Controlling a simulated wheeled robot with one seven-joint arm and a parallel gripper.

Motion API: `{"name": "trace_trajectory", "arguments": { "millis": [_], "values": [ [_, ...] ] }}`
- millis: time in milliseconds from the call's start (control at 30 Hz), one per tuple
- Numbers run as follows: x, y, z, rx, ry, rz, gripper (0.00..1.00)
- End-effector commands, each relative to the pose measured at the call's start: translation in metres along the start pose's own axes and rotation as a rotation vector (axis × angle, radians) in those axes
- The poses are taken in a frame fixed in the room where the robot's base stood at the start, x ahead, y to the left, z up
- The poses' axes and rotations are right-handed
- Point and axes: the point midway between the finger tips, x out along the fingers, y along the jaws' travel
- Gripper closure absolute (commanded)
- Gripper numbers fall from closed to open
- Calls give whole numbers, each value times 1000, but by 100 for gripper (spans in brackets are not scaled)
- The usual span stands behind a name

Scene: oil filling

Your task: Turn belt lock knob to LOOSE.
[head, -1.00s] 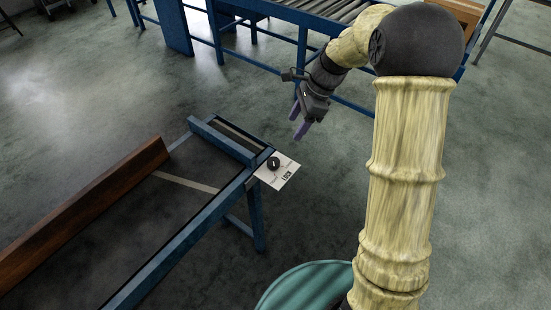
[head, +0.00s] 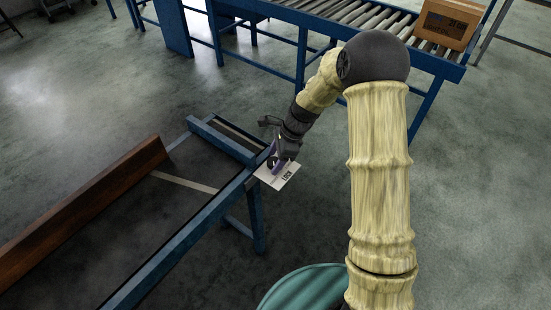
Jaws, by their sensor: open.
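The belt lock knob (head: 270,163) is a small black round knob on a white plate (head: 289,177) at the end corner of the blue belt frame. The plate bears the word LOCK; other lettering is covered or too small to read. My gripper (head: 275,162) is open, with its purple-grey fingers down at the knob and partly covering it. The fingers appear beside or around the knob; I cannot tell whether they touch it. The knob's pointer is hidden.
The blue belt frame (head: 183,240) runs to the lower left, with a brown wooden board (head: 80,215) along it. A green drum (head: 305,288) stands at the bottom. A roller conveyor (head: 350,15) with a cardboard box (head: 446,24) is behind. Floor right of the plate is clear.

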Motion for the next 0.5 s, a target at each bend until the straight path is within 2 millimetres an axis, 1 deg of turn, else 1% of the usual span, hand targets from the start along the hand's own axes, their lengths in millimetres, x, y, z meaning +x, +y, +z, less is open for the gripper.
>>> {"name": "trace_trajectory", "arguments": {
  "millis": [67, 267, 300, 367, 500],
  "values": [
    [3, 0, 0, 0, 0, 1, 41],
    [3, 0, 0, 0, 0, 0, 41],
    [3, 0, 0, 0, 0, 0, 43],
    [2, 0, 0, 0, 0, 0, 54],
    [2, 0, 0, 0, 0, 0, 82]
  ]
}}
